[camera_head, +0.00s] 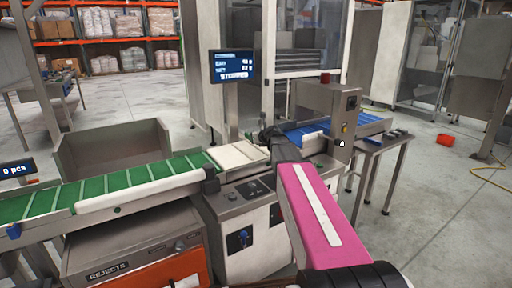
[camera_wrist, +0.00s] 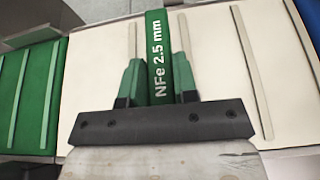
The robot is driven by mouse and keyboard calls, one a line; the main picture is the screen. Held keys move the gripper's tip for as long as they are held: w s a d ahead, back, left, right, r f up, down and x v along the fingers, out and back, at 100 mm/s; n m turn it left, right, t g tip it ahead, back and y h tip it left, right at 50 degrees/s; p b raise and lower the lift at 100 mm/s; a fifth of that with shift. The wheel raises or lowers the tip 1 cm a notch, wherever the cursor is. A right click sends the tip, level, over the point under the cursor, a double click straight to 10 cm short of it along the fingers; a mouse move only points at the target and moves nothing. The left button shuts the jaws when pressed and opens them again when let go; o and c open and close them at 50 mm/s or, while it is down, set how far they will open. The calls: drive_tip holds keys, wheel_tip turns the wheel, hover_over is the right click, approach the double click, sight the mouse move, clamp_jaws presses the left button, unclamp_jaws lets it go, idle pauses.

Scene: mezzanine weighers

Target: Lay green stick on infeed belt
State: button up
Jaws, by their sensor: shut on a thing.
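My gripper (camera_wrist: 155,78) is shut on the green stick (camera_wrist: 158,30), marked "NFe 2.5 mm", its green fingers on either side of it. Whether the stick touches this belt I cannot tell. In the head view my gripper (camera_head: 268,135) is a small dark shape at the belt's right end, and the stick cannot be made out. No label shows which belt is the infeed.
A green slatted belt (camera_head: 100,187) adjoins the cream belt on the left. A blue belt (camera_head: 303,133) lies to the right, by a grey metal housing (camera_head: 325,112). A screen (camera_head: 231,66) reading "STOPPED" stands behind. A rejects box (camera_head: 135,255) is below the green belt.

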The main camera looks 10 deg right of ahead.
sight(256, 151)
drive_tip(key=shift+w+d+f, duration=0.4)
drive_tip(key=shift+w+f, duration=0.2)
drive_tip(key=shift+w, duration=0.25)
drive_tip(key=shift+f, duration=1.95)
drive_tip(key=o, duration=0.9)
drive_tip(key=shift+f, duration=0.1)
drive_tip(key=shift+o, duration=0.2)
